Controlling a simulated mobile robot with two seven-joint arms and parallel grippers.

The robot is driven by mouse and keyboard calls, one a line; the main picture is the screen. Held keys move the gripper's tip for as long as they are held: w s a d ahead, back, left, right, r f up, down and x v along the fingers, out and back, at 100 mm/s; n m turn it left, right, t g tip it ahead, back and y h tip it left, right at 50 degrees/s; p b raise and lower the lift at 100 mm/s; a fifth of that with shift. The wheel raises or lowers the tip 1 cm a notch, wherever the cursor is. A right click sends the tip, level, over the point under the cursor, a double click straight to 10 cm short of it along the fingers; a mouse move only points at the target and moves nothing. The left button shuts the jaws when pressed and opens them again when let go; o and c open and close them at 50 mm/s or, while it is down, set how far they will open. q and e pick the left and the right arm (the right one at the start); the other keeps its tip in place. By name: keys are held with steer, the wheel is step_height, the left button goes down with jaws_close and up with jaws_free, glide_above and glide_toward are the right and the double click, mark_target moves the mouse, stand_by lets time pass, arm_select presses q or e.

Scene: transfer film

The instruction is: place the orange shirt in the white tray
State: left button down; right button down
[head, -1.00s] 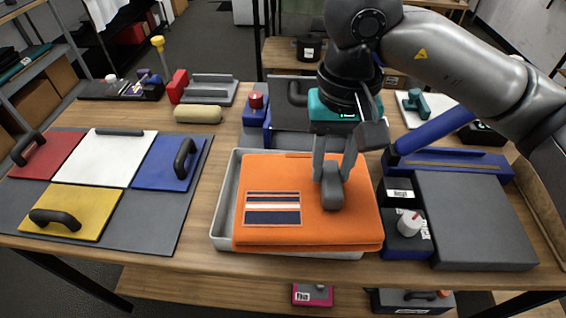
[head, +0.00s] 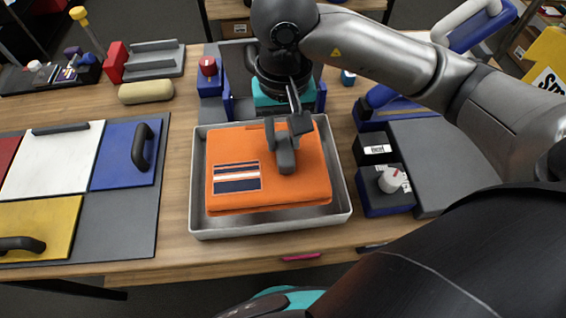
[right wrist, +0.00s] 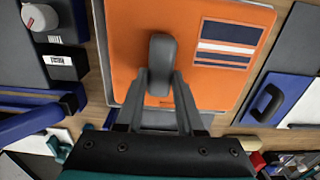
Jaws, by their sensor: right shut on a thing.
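The folded orange shirt (head: 312,180), with a striped patch and a grey grip block (head: 286,158) on top, lies flat within the rim of the white tray (head: 342,211). Tray rim shows around its left, front and right sides; whether it touches the tray floor is hidden. My right gripper (head: 284,138) is above the shirt, shut on the grey block. In the right wrist view, the fingers (right wrist: 161,84) straddle the block, with the orange shirt (right wrist: 130,35) behind it. My left gripper is not in view.
Coloured panels with handles (head: 70,170) lie left of the tray. A blue box with a white knob (head: 387,190) and a grey slab (head: 420,150) stand close on its right. A beige roll (head: 146,92) lies behind left. Bare wood lies between panels and tray.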

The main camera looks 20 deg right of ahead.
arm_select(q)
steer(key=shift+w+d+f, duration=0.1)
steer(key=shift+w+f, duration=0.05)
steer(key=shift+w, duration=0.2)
arm_select(e)
step_height(320, 180, down, 9)
steer(key=shift+r, duration=0.1)
steer(key=shift+b, duration=0.3)
steer(key=c, duration=1)
jaws_free()
steer(key=shift+f, duration=0.25)
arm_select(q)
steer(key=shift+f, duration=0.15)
arm_select(e)
steer(key=o, duration=0.5)
steer(key=shift+r, duration=0.15)
steer(key=shift+w+r, duration=0.1)
steer(key=shift+r, duration=0.25)
step_height(320, 180, up, 12)
steer(key=shift+f, duration=0.25)
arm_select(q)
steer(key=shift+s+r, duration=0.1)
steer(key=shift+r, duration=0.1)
